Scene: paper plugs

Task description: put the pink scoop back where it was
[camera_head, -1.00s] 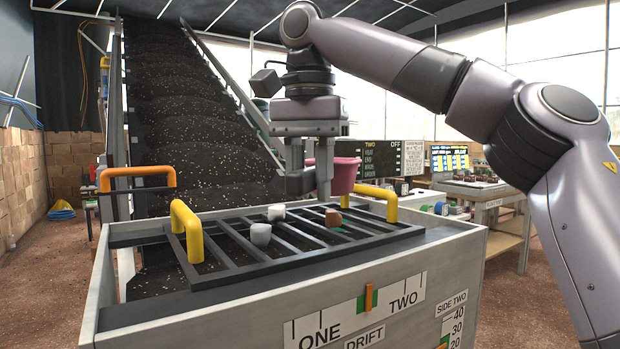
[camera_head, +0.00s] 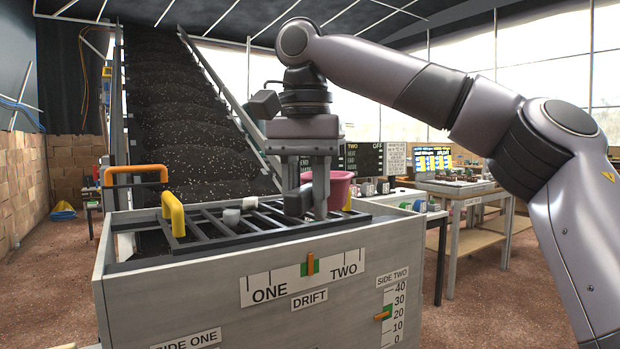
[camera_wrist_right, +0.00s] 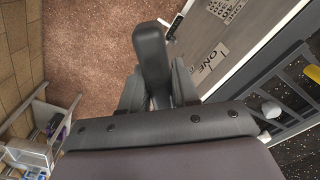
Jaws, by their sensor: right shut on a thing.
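The pink scoop (camera_head: 341,187) shows in the head view just behind and to the right of my right gripper's fingers, above the far right of the hopper's grate. My left gripper is not in view.
The grey hopper (camera_head: 190,290) carries a black grate (camera_head: 215,240) with yellow handles and white plugs (camera_head: 232,216) on it. An orange handle (camera_head: 136,170) stands at left. A dark conveyor (camera_head: 190,120) rises behind. Work tables (camera_head: 480,205) stand at right, with open floor before them.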

